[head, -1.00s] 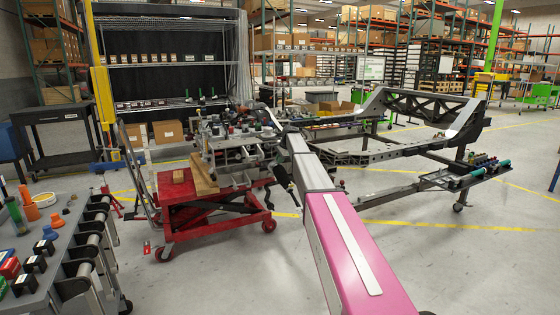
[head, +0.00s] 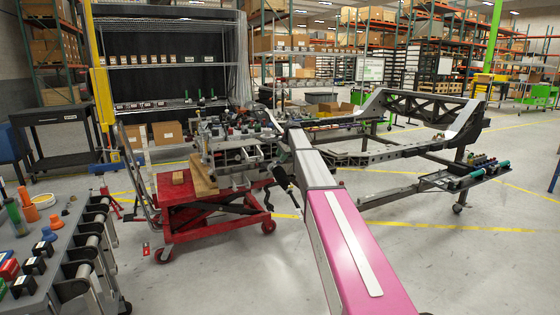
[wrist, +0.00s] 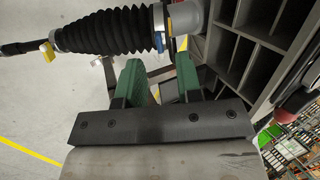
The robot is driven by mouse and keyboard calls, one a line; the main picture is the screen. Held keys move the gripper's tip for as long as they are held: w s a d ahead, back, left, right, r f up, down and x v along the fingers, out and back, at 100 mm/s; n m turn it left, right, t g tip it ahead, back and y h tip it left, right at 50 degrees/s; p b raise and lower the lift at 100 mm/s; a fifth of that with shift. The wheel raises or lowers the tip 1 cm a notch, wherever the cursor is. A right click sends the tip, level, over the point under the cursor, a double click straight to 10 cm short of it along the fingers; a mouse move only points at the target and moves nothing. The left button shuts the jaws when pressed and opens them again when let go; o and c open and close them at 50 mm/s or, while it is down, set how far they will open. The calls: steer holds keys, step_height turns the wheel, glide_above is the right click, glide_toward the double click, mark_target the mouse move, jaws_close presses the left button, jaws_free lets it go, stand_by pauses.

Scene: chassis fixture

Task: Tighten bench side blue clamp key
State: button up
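In the wrist view my gripper (wrist: 158,72) has two green fingers spread apart, with nothing held between them. A small blue piece (wrist: 160,42) shows just beyond the gap between the fingertips; I cannot tell for sure that it is the blue clamp key. It sits by the end of a black ribbed bellows with a grey end piece (wrist: 187,17). A small yellow piece (wrist: 47,50) shows at the left, near the bellows' rod. In the head view my arm reaches toward the chassis fixture, and the gripper cannot be made out there.
A red lift cart (head: 205,212) with wood blocks stands left of my arm. A grey bench (head: 75,235) with rollers and loose parts is at far left. The chassis frame (head: 365,158) stands behind. Grey compartments (wrist: 257,50) lie close right of my fingers in the wrist view.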

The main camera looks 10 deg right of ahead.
steer(key=v, duration=0.7)
steer(key=s+a+f+n+g+h, duration=0.1)
steer(key=s+f+n, duration=0.2)
steer(key=s+f, duration=0.9)
steer(key=s+a+f+n+g, duration=0.1)
steer(key=s+f+n, duration=0.2)
steer(key=s+f, duration=1)
steer(key=s+f+n+g+h, duration=0.1)
steer(key=s+f+n, duration=0.2)
steer(key=s, duration=1.1)
steer(key=s+f+n+g+h, duration=0.1)
steer(key=s+f+n, duration=0.3)
steer(key=s, duration=1)
steer(key=shift+s+a+f, duration=0.4)
steer(key=shift+a+f, duration=0.1)
steer(key=shift+f, duration=0.25)
